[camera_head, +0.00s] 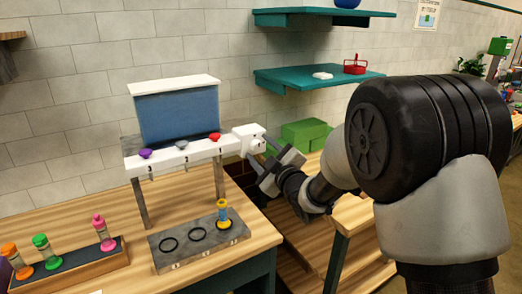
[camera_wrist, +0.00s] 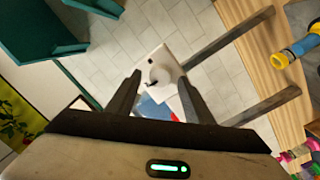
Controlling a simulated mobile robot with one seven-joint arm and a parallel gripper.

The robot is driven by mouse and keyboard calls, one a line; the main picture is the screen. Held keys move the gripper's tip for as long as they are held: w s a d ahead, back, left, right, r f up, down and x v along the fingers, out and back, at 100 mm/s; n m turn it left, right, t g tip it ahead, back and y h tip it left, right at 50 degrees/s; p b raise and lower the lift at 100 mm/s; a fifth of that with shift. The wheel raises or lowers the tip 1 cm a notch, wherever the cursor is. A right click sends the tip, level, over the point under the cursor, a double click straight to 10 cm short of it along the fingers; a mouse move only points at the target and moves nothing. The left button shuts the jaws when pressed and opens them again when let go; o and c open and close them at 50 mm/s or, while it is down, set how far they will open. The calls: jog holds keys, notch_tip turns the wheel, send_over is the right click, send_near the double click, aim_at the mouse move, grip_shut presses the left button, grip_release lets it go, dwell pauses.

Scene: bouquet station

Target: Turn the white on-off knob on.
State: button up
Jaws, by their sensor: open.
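The white on-off knob (camera_head: 258,145) sits on the right end of the white dispenser bar (camera_head: 185,155). In the wrist view the knob (camera_wrist: 158,68) shows on the end of the white housing, between and beyond my fingertips. My gripper (camera_head: 262,168) is open and empty, just right of the knob in the head view. In the wrist view my gripper (camera_wrist: 161,84) has one finger on each side of the knob's line. I cannot tell whether a finger touches the knob.
The dispenser stands on legs above a wooden table (camera_head: 100,215). A grey plate (camera_head: 200,245) with rings holds a yellow-and-blue vial (camera_head: 223,214). A tray (camera_head: 75,268) of coloured vials is at front left. Teal shelves (camera_head: 300,78) and a green box (camera_head: 305,134) are behind.

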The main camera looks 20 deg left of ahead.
jog(key=shift+c, duration=0.2)
jog(key=c, duration=1)
